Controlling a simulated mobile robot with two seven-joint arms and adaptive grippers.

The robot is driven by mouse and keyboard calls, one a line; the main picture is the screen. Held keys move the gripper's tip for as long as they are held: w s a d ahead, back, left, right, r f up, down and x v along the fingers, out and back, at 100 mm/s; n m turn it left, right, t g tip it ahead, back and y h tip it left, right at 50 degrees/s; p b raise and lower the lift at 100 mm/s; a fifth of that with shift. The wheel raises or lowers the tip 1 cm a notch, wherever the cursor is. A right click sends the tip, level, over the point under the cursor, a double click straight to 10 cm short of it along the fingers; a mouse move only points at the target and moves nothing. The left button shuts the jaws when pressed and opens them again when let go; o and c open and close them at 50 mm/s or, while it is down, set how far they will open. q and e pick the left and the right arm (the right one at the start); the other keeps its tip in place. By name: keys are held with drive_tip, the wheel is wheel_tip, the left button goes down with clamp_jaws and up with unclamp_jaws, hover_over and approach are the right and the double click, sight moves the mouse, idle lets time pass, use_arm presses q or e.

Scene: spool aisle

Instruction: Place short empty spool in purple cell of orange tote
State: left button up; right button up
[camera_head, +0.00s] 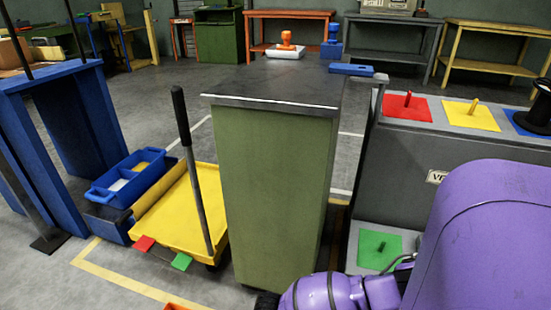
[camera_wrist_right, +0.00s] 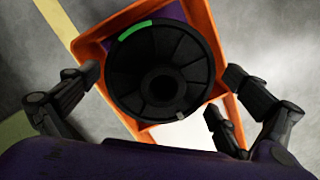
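In the right wrist view the orange tote (camera_wrist_right: 238,112) lies below my right gripper, with a purple cell (camera_wrist_right: 172,12) at its top and a white cell toward the bottom. A black spool (camera_wrist_right: 185,50) with a green mark on its flange shows end-on over the tote, covering much of the purple cell. I cannot tell whether it rests on the cell floor. My right gripper (camera_wrist_right: 163,82) is open, with fingers on both sides of the spool and visible gaps. In the head view only an orange sliver, perhaps the tote, shows at the bottom edge. My left gripper is out of view.
A green cabinet (camera_head: 275,185) stands in the middle of the head view. Left of it are a yellow cart (camera_head: 185,215) with an upright handle and a blue tote (camera_head: 125,180). A grey stand (camera_head: 400,150) with coloured peg plates and a black spool (camera_head: 541,108) is at right.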

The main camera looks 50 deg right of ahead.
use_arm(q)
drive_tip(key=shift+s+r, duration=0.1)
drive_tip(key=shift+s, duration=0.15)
use_arm(e)
drive_tip(key=shift+r, duration=0.15)
drive_tip(key=r+p, duration=0.1)
drive_tip(key=r, duration=0.2)
drive_tip(key=w+r+p, duration=0.1)
drive_tip(key=r+p, duration=0.1)
drive_tip(key=r, duration=0.2)
drive_tip(key=r+p, duration=0.1)
drive_tip(key=r, duration=0.2)
drive_tip(key=shift+w+d+r, duration=0.3)
drive_tip(key=shift+d, duration=0.1)
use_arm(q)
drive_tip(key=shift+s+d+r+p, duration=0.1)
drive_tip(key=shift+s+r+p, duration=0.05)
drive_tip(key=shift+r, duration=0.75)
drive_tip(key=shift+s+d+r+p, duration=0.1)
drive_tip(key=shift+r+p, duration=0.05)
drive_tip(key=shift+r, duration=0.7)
use_arm(e)
drive_tip(key=shift+r, duration=0.65)
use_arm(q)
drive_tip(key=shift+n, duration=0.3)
